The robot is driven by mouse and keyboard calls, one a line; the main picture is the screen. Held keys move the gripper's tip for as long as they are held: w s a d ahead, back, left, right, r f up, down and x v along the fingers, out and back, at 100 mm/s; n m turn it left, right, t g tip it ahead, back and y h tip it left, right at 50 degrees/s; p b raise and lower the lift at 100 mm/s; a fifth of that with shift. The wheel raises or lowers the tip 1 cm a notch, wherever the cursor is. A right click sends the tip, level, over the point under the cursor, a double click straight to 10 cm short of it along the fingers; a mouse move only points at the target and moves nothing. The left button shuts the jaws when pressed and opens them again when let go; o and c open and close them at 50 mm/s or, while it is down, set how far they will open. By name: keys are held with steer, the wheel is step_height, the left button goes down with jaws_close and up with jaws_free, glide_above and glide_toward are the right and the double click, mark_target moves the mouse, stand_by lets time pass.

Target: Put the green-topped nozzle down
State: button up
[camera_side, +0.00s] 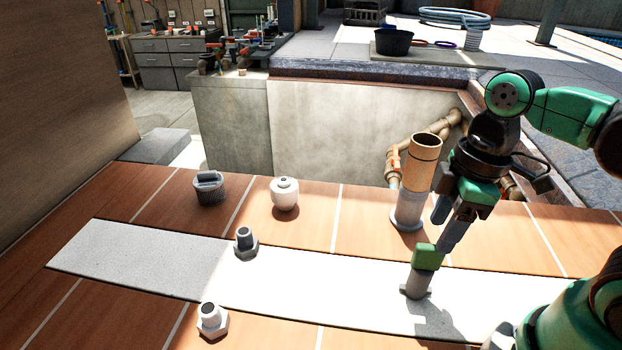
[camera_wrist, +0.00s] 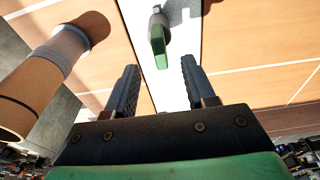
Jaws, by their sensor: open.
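The green-topped nozzle (camera_side: 423,267) stands upright on the pale grey strip (camera_side: 330,285) in the side view. It has a green block on top of a grey body with a wider foot. In the wrist view the nozzle (camera_wrist: 158,42) lies ahead of the fingertips, between their lines. My gripper (camera_side: 445,228) is open, just above and to the right of the green top in the side view. In the wrist view the jaws of my gripper (camera_wrist: 160,70) are spread apart with nothing between them.
A tall tan-and-grey pipe (camera_side: 420,175) stands close behind my gripper and also fills the left of the wrist view (camera_wrist: 45,70). A grey cap (camera_side: 209,188), a white round fitting (camera_side: 285,194) and two hex-based fittings (camera_side: 245,243) (camera_side: 211,320) stand farther left. The strip between is clear.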

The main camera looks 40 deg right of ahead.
step_height(320, 180, up, 7)
steer(key=w+d+f+m+t+h, duration=0.1)
steer(key=w+f+m+t, duration=0.4)
steer(key=m, duration=0.4)
steer(key=w+t, duration=0.1)
steer(key=w, duration=0.1)
steer(key=shift+w+f, duration=0.3)
steer(key=shift+w, duration=0.05)
